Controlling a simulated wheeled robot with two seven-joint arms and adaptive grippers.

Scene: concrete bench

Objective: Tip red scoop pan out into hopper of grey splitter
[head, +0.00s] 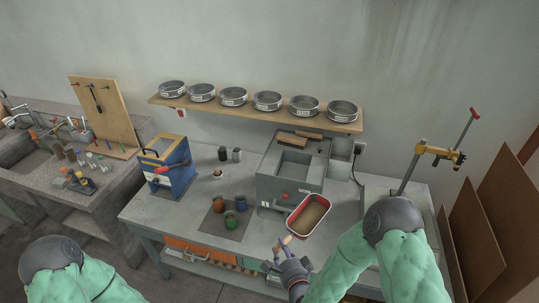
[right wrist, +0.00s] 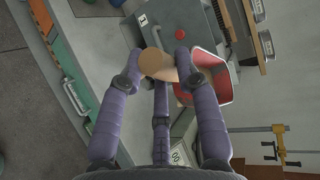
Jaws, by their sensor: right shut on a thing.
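The red scoop pan (head: 307,217) has a red rim and brown, grainy material inside. It is in front of the right side of the grey splitter (head: 273,188) and looks about level. The splitter's square hopper (head: 295,164) is open at the top, behind and left of the pan. My right gripper (head: 284,243) is shut on the pan's pale wooden handle. In the right wrist view, my fingers (right wrist: 157,62) close around the handle end (right wrist: 155,64). The pan (right wrist: 214,84) is partly hidden behind a finger there. My left gripper is out of view.
Several round sieves (head: 268,101) stand on a wall shelf (head: 220,110) above the bench. A blue machine (head: 167,168) stands left, with coloured cups (head: 230,219) on a dark mat between. A yellow clamp on a stand (head: 440,153) rises at right.

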